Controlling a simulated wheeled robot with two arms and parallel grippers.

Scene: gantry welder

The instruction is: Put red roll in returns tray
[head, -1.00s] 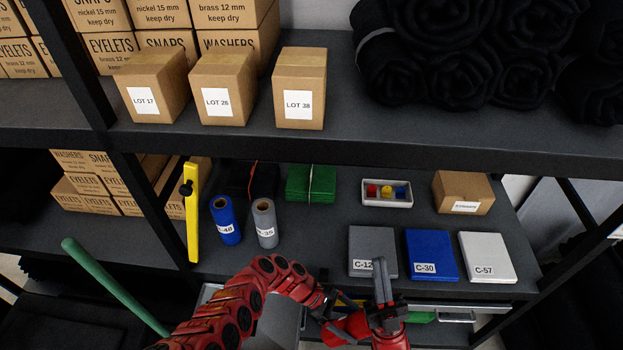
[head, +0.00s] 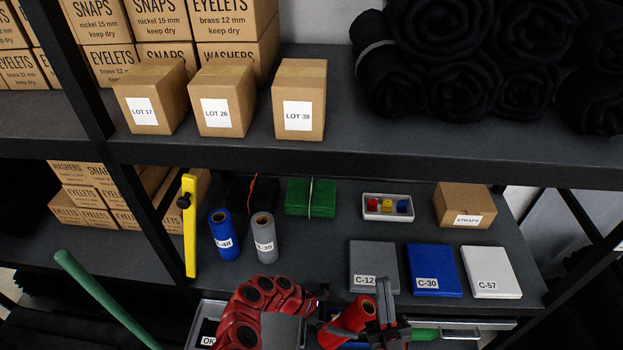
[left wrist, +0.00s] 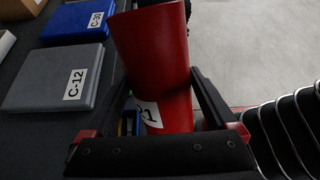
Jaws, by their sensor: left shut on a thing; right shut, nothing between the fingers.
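The red roll (head: 345,322) is at the lower middle of the head view, tilted, its hollow end up and to the right. My left gripper (head: 350,327) is shut on it. In the left wrist view the red roll (left wrist: 158,65) stands between both fingers, with a white label partly hidden near the palm. My right gripper (head: 383,300) is shut and empty, just right of the roll, fingers up. A small white tray (head: 388,215) holding red, yellow and blue pieces is on the shelf. I cannot tell which container is the returns tray.
Grey C-12 (head: 374,268), blue C-30 (head: 434,271) and white C-57 (head: 491,272) lie along the shelf's front edge. Blue (head: 224,234) and grey (head: 263,238) rolls stand left. A grey open container (head: 283,328) marked OK is below, partly hidden by my arm.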

